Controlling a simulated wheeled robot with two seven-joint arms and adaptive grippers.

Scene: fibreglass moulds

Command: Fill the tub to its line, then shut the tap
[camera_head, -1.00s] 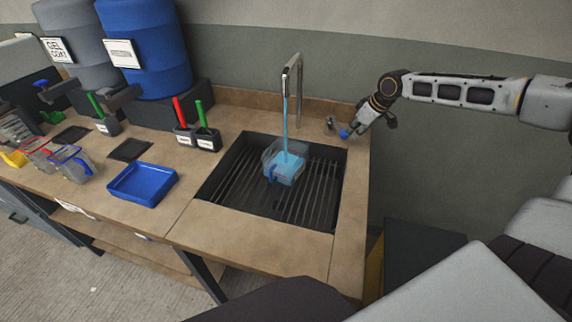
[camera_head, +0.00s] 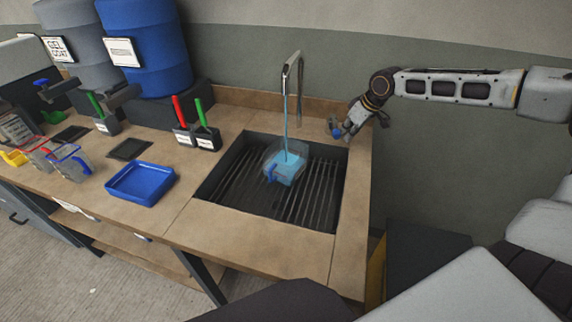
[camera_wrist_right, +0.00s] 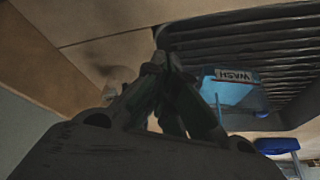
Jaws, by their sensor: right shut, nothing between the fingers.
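The clear tub (camera_head: 286,163) stands upright on the sink grate under the tap spout (camera_head: 292,68). It holds blue water, and a thin blue stream (camera_head: 286,130) runs into it. In the right wrist view the tub (camera_wrist_right: 237,93) shows a "WASH" label, upside down. The tap's small blue-tipped lever (camera_head: 336,132) is at the sink's back right corner. My right gripper (camera_head: 346,133) is shut and empty, right beside the lever; I cannot tell if they touch. My left gripper is not in view.
The slatted sink (camera_head: 318,190) is otherwise clear. A blue tray (camera_head: 141,184) lies left of it. Holders with red and green handles (camera_head: 207,139), several jugs (camera_head: 70,163) and a blue drum (camera_head: 150,65) stand further left. A wall is behind the bench.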

